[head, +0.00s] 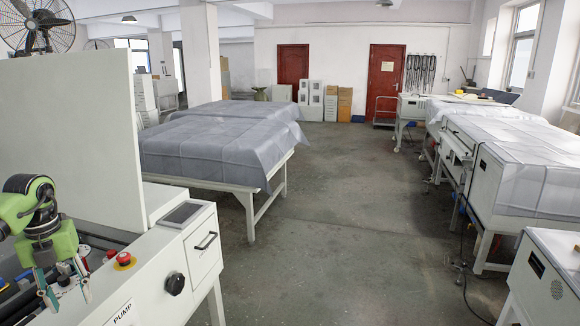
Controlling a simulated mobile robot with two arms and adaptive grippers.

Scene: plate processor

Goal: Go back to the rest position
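My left gripper (68,298) hangs at the lower left, below my green and black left arm. Its two fingers point down and stand apart, open, with nothing seen between them. It is over or beside the rollers and side frame of the white plate processor (185,262); I cannot tell whether it touches them. The processor carries a red emergency button (124,260), a black knob (175,283), a dark screen panel (181,214) and a black handle (206,241). My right gripper is not in view.
A tall pale panel (70,140) rises behind my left arm. Tables under grey covers (215,145) stand beyond it. White machines under pale sheets (535,160) line the right side, with cables on the floor. The grey floor (340,230) between is clear, leading toward a red door (386,85).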

